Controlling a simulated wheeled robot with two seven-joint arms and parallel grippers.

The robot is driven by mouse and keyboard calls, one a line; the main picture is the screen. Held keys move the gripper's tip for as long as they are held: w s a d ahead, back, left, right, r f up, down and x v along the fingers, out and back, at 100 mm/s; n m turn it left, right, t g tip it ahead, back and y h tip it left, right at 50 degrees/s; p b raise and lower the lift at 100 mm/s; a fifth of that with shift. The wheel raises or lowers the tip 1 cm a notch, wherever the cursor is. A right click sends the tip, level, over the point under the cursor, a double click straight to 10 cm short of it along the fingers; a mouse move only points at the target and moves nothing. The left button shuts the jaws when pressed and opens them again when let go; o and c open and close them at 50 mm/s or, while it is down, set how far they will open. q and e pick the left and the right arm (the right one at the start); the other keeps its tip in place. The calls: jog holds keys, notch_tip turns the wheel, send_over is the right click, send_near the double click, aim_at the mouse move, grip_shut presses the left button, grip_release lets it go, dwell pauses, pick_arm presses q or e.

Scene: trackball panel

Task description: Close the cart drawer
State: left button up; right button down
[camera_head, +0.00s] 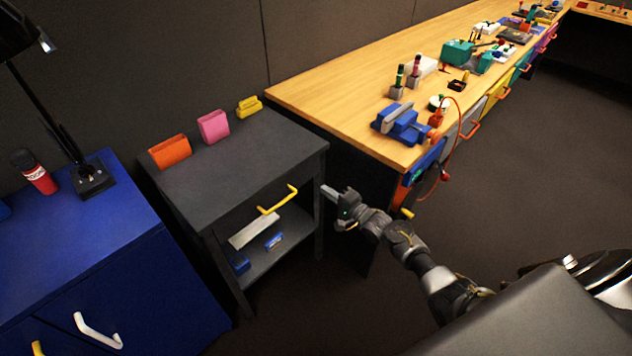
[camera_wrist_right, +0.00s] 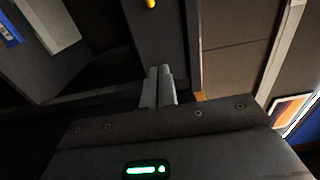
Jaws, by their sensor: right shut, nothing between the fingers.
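The dark grey cart (camera_head: 215,170) stands left of the bench. Its drawer has a yellow handle (camera_head: 278,200) on the dark front below the top. The drawer front blends with the cart's shadow, so I cannot tell how far it stands out. My right gripper (camera_head: 327,191) is shut and empty, just right of the cart's front right leg in the head view, apart from the handle. In the right wrist view my right gripper (camera_wrist_right: 159,80) shows its fingers together before a dark panel, with a yellow bit of the handle (camera_wrist_right: 150,3) at the top edge. My left gripper is out of view.
Orange (camera_head: 170,151), pink (camera_head: 213,126) and yellow (camera_head: 249,106) holders sit on the cart top. A white box (camera_head: 254,230) and blue items lie on its lower shelf. A blue cabinet (camera_head: 150,285) is at left; the wooden bench (camera_head: 350,97) is behind my right arm.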

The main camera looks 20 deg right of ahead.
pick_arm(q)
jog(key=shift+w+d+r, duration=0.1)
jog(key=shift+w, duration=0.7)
pick_arm(e)
jog(key=v, duration=0.6)
jog(key=shift+a+f, duration=0.1)
jog(key=shift+f, duration=0.1)
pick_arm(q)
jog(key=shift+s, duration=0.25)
